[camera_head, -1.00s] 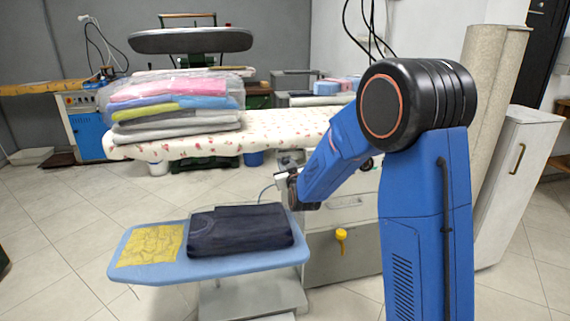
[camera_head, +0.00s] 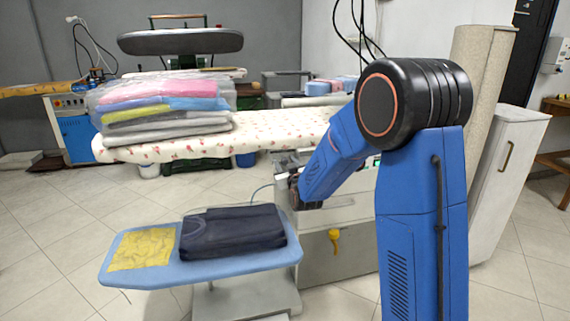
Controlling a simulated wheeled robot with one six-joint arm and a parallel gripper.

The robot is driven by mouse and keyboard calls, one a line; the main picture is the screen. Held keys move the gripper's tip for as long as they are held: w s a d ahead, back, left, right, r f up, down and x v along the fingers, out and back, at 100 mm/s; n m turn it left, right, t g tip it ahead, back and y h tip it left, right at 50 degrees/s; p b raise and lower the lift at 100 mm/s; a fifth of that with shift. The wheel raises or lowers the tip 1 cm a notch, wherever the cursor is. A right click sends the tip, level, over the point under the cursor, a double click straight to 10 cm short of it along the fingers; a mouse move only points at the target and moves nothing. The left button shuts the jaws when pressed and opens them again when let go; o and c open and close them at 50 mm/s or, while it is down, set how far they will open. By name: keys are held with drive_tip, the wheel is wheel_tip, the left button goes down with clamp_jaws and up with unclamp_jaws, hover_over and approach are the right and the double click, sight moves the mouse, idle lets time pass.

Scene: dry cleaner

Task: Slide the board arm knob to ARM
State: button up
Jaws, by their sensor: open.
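A yellow knob (camera_head: 334,238) sits on the front of a grey cabinet (camera_head: 352,262), below and to the right of my arm's dark wrist end. Its markings are too small to read. A light blue ironing board (camera_head: 245,261) stands in front, to the left of the cabinet. A folded dark garment (camera_head: 232,232) and a yellow cloth (camera_head: 143,248) lie on it. My arm reaches down and left over the cabinet. I cannot make out my gripper's fingers beyond the wrist, and I see nothing touching the knob.
A long padded table with a flowered cover (camera_head: 265,130) carries a stack of wrapped folded laundry (camera_head: 165,105). A pressing machine (camera_head: 180,42) stands behind it. A white cabinet (camera_head: 508,165) and a beige roll (camera_head: 478,85) stand at right. The tiled floor at left is clear.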

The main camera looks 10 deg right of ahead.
drive_tip(key=s, duration=1.7)
drive_tip(key=shift+s, duration=0.1)
